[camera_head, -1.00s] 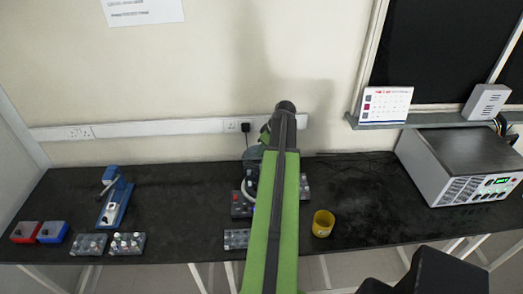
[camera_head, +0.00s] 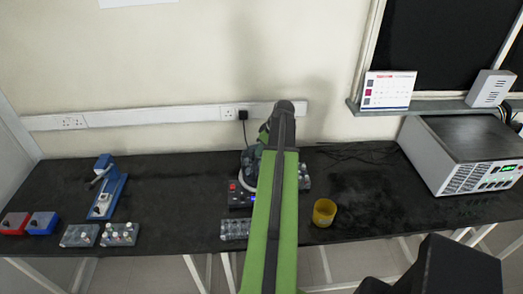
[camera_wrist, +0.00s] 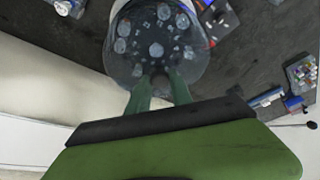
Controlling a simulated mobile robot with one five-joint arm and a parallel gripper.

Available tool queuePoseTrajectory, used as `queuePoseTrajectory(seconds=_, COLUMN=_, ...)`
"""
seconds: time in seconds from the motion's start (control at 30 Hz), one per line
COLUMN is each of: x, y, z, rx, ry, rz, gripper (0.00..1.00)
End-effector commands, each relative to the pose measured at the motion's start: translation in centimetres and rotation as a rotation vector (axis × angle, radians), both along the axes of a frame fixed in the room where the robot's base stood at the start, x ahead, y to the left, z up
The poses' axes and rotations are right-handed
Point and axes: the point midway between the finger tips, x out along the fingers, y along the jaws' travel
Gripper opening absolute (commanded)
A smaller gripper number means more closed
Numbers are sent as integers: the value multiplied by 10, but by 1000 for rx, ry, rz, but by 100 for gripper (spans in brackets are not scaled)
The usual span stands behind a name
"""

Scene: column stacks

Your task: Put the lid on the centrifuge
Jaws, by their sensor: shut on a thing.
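The centrifuge (camera_head: 240,198) stands on the dark bench near its middle, with a red control and a blue display on its front. My green arm hides its right part. In the wrist view a clear, greyish round lid (camera_wrist: 123,70) is at the tips of my gripper (camera_wrist: 159,86), whose green fingers are shut on its near edge. Round pale holes show through the lid, over the centrifuge's white rim (camera_wrist: 205,45). I cannot tell whether the lid touches the centrifuge. My fingertips are hidden behind the arm in the head view.
A yellow cup (camera_head: 324,212) stands right of my arm. Tube racks (camera_head: 119,234) and a blue stapler-like device (camera_head: 107,190) are at left, beside red and blue boxes (camera_head: 42,222). A grey instrument (camera_head: 465,155) stands at right. Bench is clear between device and centrifuge.

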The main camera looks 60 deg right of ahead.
Motion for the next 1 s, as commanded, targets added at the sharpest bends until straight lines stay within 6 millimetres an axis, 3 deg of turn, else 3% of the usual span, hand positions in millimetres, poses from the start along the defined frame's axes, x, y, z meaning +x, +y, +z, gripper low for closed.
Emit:
queuePoseTrajectory(seconds=0.5, x=1, y=0, z=-37, rx=0, ry=0, rz=1, gripper=0)
queuePoseTrajectory(seconds=1.0, x=1, y=0, z=-38, rx=0, ry=0, rz=1, gripper=0)
